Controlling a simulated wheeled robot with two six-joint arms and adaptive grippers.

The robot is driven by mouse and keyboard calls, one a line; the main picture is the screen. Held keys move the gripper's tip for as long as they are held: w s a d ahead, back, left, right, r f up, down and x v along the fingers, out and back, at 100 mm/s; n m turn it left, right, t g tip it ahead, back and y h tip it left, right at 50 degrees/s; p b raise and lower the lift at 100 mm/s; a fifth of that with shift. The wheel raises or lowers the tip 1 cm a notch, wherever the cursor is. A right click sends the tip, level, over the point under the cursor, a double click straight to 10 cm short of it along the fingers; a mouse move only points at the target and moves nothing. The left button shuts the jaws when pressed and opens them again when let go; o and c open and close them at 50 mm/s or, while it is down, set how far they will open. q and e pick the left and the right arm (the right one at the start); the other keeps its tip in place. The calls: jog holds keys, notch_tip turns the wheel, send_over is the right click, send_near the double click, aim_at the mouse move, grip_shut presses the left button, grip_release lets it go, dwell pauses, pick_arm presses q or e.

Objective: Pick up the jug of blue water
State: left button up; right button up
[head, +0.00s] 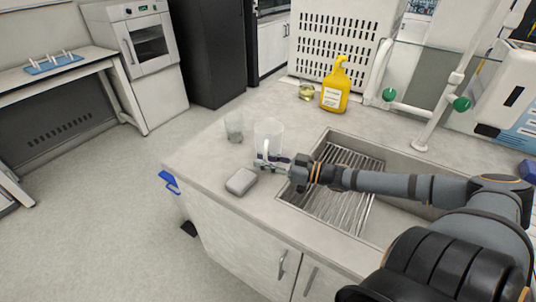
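A clear jug (270,128) stands upright on the counter, left of the sink. A little blue shows low in it; its lower part is partly hidden by my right gripper. My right gripper (262,161) reaches in from the right at the jug's near side, by its pale handle. The fingers are small and overlap the jug, so I cannot tell whether they are closed on the handle. My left gripper is not in view.
A glass beaker (234,127) stands just left of the jug. A grey box-like object (241,181) lies on the counter nearby. A yellow bottle (335,88) and a small glass dish (307,92) stand behind. The sink (335,205) with a metal rack lies under my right arm.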

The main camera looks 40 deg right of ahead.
jog(key=shift+r, duration=0.1)
grip_shut()
dwell(0.5)
